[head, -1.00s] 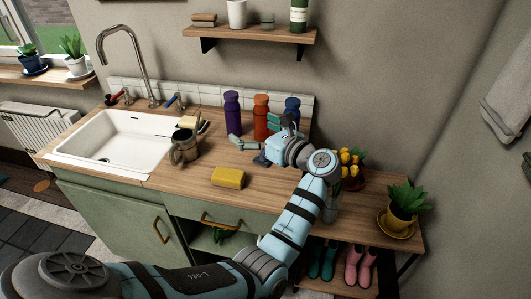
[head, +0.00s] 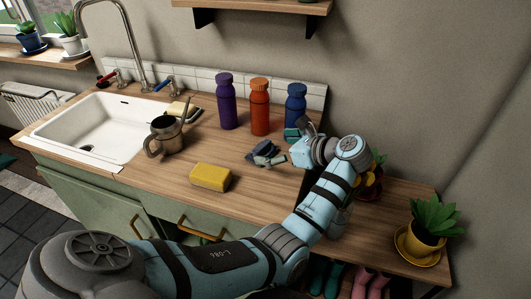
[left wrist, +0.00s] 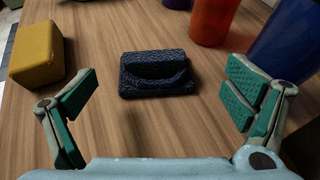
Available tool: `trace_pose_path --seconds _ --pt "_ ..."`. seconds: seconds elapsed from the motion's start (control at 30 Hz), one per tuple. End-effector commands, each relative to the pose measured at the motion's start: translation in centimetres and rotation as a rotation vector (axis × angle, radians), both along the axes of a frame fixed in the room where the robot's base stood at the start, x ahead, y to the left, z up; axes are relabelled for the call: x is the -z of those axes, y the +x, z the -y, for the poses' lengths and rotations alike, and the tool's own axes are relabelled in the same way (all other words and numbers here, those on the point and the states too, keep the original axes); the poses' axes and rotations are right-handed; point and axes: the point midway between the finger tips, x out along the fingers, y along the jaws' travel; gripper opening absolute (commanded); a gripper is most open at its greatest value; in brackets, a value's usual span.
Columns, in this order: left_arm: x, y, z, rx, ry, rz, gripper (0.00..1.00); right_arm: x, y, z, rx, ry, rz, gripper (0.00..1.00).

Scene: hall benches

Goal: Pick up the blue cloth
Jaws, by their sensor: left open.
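The blue cloth (head: 262,153) is a small dark folded bundle on the wooden counter, in front of the orange and blue bottles. In the left wrist view the cloth (left wrist: 155,76) lies ahead, near the middle, with a ribbed texture. My left gripper (head: 287,148) is just to the right of the cloth in the head view. Its two teal-padded fingers (left wrist: 162,92) are spread wide, one to each side of the cloth's line, with nothing between them touching it. My right gripper is not in view.
A yellow sponge (head: 210,177) lies left of the cloth. Purple (head: 226,102), orange (head: 260,108) and blue (head: 295,106) bottles stand behind it. A metal watering can (head: 167,136) stands by the sink (head: 92,128). A potted plant (head: 427,222) is at right.

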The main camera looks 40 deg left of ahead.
Motion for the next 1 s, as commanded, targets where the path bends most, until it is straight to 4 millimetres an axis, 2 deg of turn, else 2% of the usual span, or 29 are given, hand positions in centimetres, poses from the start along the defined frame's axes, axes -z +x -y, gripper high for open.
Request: trace_pose_path --seconds 0.1,0.2,0.43,0.8,0.87,0.9,1.0 --pt "0.7 -0.4 -2.4 -0.003 0.003 0.0 0.96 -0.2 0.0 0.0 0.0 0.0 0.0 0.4" --pt "1.4 -0.3 -3.8 -0.002 0.002 -0.001 0.96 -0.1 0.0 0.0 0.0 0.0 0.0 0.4" --pt "1.6 -0.2 -4.0 0.002 0.001 0.001 0.96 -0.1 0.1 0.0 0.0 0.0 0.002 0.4" --pt "1.6 -0.1 -3.9 0.003 0.001 0.0 0.38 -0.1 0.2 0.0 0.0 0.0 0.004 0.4" --pt "1.6 -0.1 -3.9 0.003 0.001 0.0 0.36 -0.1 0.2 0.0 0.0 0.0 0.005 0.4" --pt "1.6 -0.1 -3.9 0.003 0.001 0.0 0.31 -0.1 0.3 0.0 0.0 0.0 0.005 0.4" --pt "1.6 -0.1 -3.9 0.003 0.001 0.0 0.31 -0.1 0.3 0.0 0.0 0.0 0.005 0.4"
